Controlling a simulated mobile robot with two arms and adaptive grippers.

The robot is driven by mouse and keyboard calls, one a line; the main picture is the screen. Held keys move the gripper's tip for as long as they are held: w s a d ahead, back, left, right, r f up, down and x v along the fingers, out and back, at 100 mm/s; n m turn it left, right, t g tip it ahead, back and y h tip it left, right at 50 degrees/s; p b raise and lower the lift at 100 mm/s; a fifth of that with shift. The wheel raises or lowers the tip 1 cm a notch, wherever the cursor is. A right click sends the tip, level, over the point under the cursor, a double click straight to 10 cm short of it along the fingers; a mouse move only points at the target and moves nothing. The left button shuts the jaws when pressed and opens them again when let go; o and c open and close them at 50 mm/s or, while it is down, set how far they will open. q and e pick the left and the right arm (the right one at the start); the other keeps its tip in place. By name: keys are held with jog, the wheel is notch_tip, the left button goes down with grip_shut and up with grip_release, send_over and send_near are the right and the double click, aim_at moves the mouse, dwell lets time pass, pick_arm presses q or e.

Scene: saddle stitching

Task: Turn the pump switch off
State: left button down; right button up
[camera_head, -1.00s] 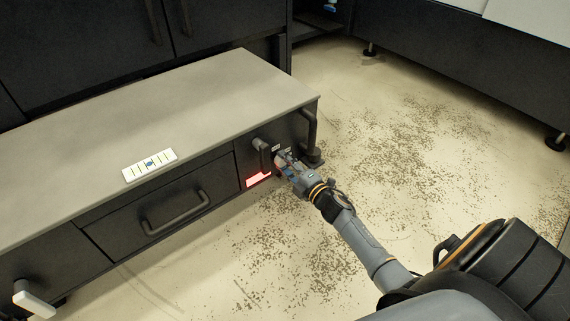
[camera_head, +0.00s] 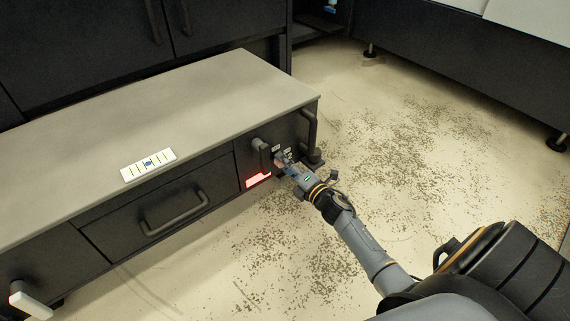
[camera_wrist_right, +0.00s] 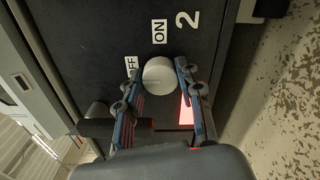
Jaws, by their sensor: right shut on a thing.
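The pump switch is a round pale grey knob (camera_wrist_right: 159,74) on the dark front panel of the bench. The labels "ON" (camera_wrist_right: 159,31) and "OFF" (camera_wrist_right: 132,66) are beside it in the right wrist view; the "OFF" label is partly hidden by a finger. My right gripper (camera_head: 283,161) is at the right end of the bench front, with its two fingers on opposite sides of the knob, shut on it. In the head view the gripper hides most of the knob. My left gripper is not in view.
A lit red panel (camera_head: 258,180) is below and left of the switch, beside a dark handle (camera_head: 261,152). A drawer with a bar handle (camera_head: 175,213) is further left. A white strip (camera_head: 149,164) lies on the bench top (camera_head: 220,105). The speckled floor at right is clear.

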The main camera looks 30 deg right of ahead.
jog(key=o, duration=1.2)
jog(key=shift+c, duration=0.2)
jog(key=s, duration=1.2)
jog(key=shift+d, duration=0.45)
